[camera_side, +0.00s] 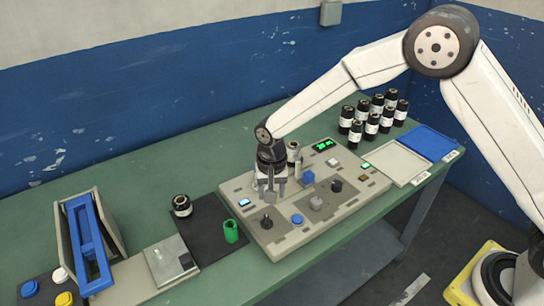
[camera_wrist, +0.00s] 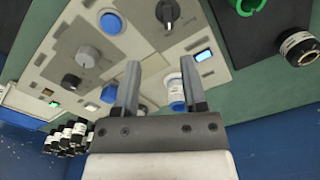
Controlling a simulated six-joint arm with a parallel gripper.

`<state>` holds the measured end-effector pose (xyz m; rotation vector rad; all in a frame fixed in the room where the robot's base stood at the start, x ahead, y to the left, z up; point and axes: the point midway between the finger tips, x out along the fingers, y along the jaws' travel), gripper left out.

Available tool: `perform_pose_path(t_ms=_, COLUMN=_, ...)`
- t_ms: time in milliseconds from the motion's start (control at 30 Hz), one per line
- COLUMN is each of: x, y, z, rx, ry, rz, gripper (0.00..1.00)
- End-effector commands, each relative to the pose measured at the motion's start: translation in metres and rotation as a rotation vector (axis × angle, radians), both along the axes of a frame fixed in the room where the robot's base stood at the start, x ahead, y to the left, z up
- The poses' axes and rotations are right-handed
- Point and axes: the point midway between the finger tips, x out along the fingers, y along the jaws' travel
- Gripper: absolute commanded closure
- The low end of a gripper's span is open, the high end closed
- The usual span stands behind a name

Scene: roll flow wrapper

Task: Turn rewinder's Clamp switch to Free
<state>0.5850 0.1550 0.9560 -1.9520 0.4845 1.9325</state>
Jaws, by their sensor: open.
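My gripper (camera_side: 270,194) is open and empty above the left part of the grey control panel (camera_side: 335,222). A grey knob (camera_side: 316,203) and another black knob (camera_side: 336,186) sit further right. Labels are too small to read, so I cannot tell which one is the Clamp switch or its setting.
Blue buttons (camera_side: 297,219) and a small lit screen (camera_side: 244,202) are on the panel. A green cylinder (camera_side: 231,232) and a black roll (camera_side: 182,205) are at left. Several black rolls (camera_side: 372,122) and trays (camera_side: 397,161) stand at right. A blue-framed unit (camera_side: 88,245) is far left.

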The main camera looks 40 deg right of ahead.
Motion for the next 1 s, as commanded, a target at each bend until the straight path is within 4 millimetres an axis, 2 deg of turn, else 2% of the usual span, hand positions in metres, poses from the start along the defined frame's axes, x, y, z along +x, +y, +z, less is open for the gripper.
perform_pose_path(t_ms=167, x=0.005, y=0.011, z=-0.009, rx=-0.004, ry=0.011, rz=-0.027, gripper=0.46)
perform_pose_path(t_ms=567, x=0.006, y=0.012, z=-0.017, rx=-0.004, ry=0.013, rz=-0.029, gripper=0.46)
perform_pose_path(t_ms=1000, x=0.005, y=0.011, z=-0.065, rx=-0.005, ry=0.014, rz=-0.028, gripper=0.46)
